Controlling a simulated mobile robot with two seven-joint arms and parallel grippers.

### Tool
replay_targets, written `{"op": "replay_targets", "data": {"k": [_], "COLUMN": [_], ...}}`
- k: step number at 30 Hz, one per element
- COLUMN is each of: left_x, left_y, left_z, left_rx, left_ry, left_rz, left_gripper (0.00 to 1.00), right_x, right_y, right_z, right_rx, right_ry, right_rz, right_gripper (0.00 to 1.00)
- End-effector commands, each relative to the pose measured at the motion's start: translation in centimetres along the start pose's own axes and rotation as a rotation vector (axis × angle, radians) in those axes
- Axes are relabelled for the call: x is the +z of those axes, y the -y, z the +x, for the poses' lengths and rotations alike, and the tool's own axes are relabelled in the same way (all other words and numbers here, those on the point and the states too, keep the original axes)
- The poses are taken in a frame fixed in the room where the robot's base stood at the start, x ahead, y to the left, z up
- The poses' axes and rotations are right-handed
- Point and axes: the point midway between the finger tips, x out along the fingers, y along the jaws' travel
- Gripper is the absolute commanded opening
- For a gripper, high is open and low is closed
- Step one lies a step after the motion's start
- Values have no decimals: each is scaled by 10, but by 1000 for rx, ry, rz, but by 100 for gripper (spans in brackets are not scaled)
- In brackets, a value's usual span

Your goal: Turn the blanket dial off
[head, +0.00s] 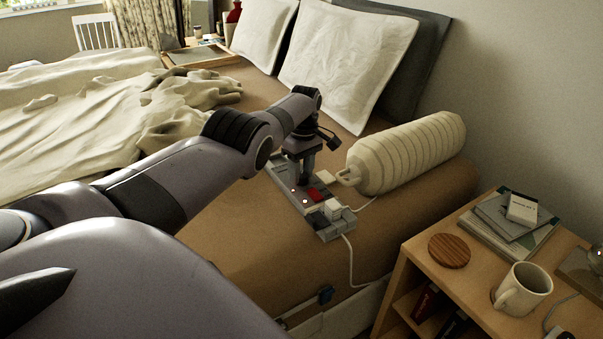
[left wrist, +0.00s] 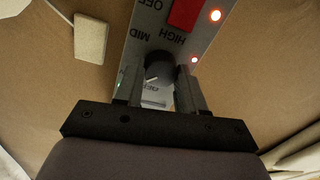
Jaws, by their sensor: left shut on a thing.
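The blanket control panel (head: 323,226) is a long grey box on the tan mattress near the bed's edge. The dial (left wrist: 160,68) is a dark round knob with a white pointer mark toward the lower left of the left wrist view. MID and HIGH are printed above it there, upside down; lettering below it is partly hidden. My left gripper (left wrist: 160,92) is shut on the dial, one finger on each side. In the head view my left gripper (head: 303,176) points down onto the panel and hides the dial. My right gripper is not in view.
A red switch (left wrist: 186,13) and a lit red lamp (left wrist: 215,15) are on the panel. A ribbed cream bolster (head: 410,152) lies just beyond it. A nightstand (head: 410,254) with a mug (head: 524,289) stands at right. A rumpled blanket (head: 75,110) covers the left of the bed.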

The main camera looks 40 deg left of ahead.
Motion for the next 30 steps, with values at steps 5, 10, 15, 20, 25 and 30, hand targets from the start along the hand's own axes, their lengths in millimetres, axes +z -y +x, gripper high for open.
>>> {"op": "replay_targets", "data": {"k": [5,10,15,20,25,30], "left_x": [0,0,-1,-1,-1,-1], "left_y": [1,1,2,2,2,2], "left_z": [0,0,0,-1,0,0], "left_rx": [-1,-1,-1,-2,-2,-2], "left_ry": [11,20,29,35,41,45], "left_rz": [-167,-328,-479,-601,-700,-764], "left_gripper": [9,9,9,9,9,9], "right_x": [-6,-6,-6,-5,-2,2], "right_y": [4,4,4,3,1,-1], "right_z": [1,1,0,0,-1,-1], "right_rx": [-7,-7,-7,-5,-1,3], "right_ry": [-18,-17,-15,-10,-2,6], "right_rz": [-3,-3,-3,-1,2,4], "right_gripper": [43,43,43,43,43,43]}}
